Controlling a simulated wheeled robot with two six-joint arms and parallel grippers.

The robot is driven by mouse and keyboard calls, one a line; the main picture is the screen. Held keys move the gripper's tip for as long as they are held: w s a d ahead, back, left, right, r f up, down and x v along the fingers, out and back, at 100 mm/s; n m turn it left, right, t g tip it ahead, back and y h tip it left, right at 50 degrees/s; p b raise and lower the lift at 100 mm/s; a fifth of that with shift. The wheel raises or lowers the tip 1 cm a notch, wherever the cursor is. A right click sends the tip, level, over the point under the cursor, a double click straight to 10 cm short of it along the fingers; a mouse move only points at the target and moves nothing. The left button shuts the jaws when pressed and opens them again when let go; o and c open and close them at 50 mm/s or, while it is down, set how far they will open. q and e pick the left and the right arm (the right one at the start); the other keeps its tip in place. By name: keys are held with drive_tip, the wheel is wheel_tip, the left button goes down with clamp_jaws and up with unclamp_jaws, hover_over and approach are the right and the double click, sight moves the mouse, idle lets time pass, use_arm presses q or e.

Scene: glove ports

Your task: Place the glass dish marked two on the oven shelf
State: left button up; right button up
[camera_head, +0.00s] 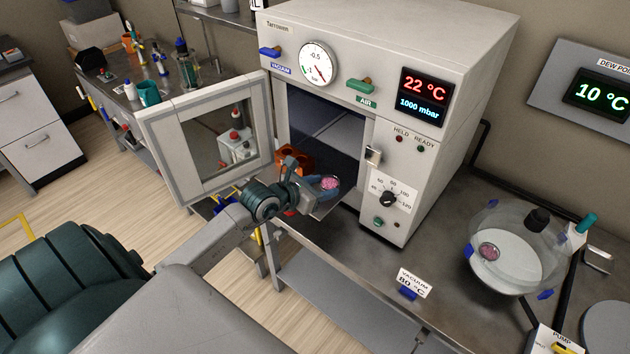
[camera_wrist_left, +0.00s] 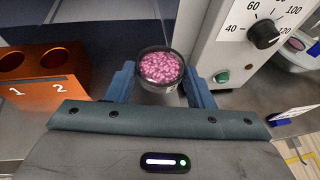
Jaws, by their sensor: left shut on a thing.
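My left gripper (camera_head: 322,187) is shut on a small round glass dish (camera_head: 330,183) with pink granules inside. In the left wrist view the dish (camera_wrist_left: 161,68) sits upright between the two blue fingers (camera_wrist_left: 161,85). A small mark shows on its near side, but I cannot read its number. The gripper is just outside the open front of the oven (camera_head: 400,60). A grey shelf (camera_head: 335,124) shows inside the dark chamber, partly hidden by the front frame. My right gripper is not in view.
The oven door (camera_head: 185,103) stands open to the left. An orange holder (camera_wrist_left: 40,75) with wells marked 1 and 2 is left of the dish. The oven's knob panel (camera_head: 392,195) is close on the right. A glass desiccator (camera_head: 515,250) holds another pink dish (camera_head: 489,251).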

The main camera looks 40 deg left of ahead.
sight(315, 187)
use_arm(q)
drive_tip(key=a, duration=0.1)
drive_tip(key=w+a, duration=0.1)
drive_tip(key=shift+w+a+f, duration=0.1)
drive_tip(key=shift+w+a, duration=0.15)
drive_tip(key=shift+a, duration=0.1)
drive_tip(key=f, duration=0.2)
drive_tip(key=f+p, duration=0.1)
drive_tip(key=shift+w+a, duration=0.15)
drive_tip(key=shift+a, duration=0.1)
drive_tip(key=shift+f, duration=0.35)
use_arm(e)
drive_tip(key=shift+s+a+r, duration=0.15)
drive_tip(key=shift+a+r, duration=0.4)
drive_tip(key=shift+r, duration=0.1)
use_arm(q)
drive_tip(key=shift+f, duration=0.1)
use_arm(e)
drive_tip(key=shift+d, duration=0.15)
use_arm(q)
drive_tip(key=o, duration=1)
drive_tip(key=shift+c, duration=0.2)
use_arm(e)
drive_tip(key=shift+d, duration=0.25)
